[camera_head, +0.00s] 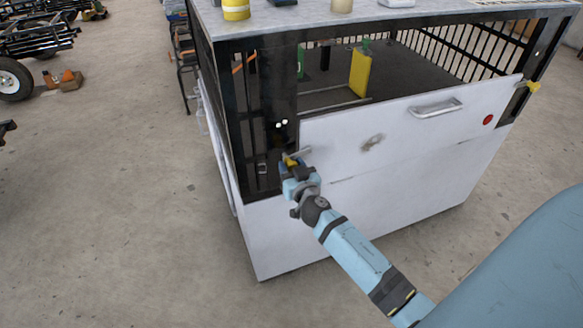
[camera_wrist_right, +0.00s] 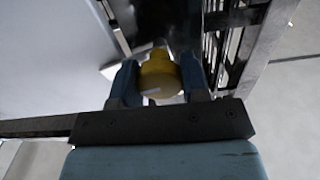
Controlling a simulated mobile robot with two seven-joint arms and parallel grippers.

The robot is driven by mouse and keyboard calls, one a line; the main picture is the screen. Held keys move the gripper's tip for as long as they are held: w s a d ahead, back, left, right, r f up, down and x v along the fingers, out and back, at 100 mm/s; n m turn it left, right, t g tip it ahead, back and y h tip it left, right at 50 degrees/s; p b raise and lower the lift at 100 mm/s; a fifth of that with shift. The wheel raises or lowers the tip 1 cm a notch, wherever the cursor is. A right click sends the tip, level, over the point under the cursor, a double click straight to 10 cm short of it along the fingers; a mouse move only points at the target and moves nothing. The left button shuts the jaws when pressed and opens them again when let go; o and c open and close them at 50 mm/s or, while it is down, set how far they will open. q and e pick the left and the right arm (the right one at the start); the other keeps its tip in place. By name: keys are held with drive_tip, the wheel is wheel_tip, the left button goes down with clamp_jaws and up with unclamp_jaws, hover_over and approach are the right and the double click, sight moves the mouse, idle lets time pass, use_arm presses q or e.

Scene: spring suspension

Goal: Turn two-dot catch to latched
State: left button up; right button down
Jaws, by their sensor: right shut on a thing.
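The two-dot catch is the yellow knob (camera_wrist_right: 160,76) in the right wrist view, held between the two fingers of my right gripper (camera_wrist_right: 158,82). In the head view the knob (camera_head: 291,161) shows as a small yellow patch at the left edge of the white panel. Two white dots (camera_head: 281,123) sit on the dark post just above it. My right gripper (camera_head: 291,166) is shut on the knob and covers most of it. A light metal bar shows beside the knob; how the catch is turned cannot be read clearly. My left gripper is not in view.
The white panel (camera_head: 400,140) has a silver handle (camera_head: 436,108), a red dot (camera_head: 487,120) and another yellow catch (camera_head: 534,87) at its right end. A yellow container (camera_head: 360,73) stands inside the cage behind it. Bare floor (camera_head: 120,200) lies left.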

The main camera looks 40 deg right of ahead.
drive_tip(key=shift+m+b, duration=0.5)
drive_tip(key=shift+m, duration=0.8)
drive_tip(key=c, duration=0.6)
unclamp_jaws()
